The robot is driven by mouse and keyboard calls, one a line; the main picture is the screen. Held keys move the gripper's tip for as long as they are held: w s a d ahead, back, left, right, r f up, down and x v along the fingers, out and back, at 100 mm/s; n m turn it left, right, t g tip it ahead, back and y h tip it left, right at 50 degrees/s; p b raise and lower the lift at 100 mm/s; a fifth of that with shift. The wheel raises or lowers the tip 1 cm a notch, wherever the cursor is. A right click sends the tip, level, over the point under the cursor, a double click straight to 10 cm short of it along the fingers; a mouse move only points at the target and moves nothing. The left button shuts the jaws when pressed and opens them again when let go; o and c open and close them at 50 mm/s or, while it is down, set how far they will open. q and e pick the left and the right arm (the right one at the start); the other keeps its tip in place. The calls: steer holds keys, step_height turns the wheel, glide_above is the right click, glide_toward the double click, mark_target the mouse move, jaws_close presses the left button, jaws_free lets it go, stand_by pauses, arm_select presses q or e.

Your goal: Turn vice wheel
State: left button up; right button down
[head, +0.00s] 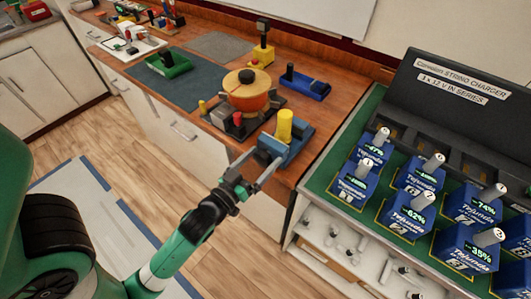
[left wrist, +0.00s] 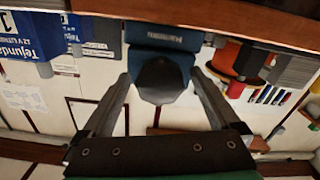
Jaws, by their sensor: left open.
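The blue vice (head: 292,146) sits at the near right corner of the wooden bench, with a yellow cylinder (head: 285,125) upright on it. In the left wrist view the vice's blue body (left wrist: 165,42) is at the top centre. A dark, many-sided wheel (left wrist: 162,80) projects from it towards the camera. My left gripper (head: 268,158) is open at the vice's front, one finger on each side of the wheel. Gaps show between wheel and both fingers in the left wrist view. The wheel is mostly hidden in the head view. My right gripper is out of view.
An orange round device (head: 246,96) stands left of the vice, with a blue tray (head: 305,84) behind. A green-topped stand (head: 371,217) with several blue batteries and a black charger (head: 459,100) is to the right. Floor is clear in front of the bench.

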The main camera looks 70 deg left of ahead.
arm_select(q)
steer(key=shift+s, duration=0.1)
steer(key=shift+c, duration=1.1)
steer(key=c, duration=1.2)
steer(key=shift+o, duration=0.2)
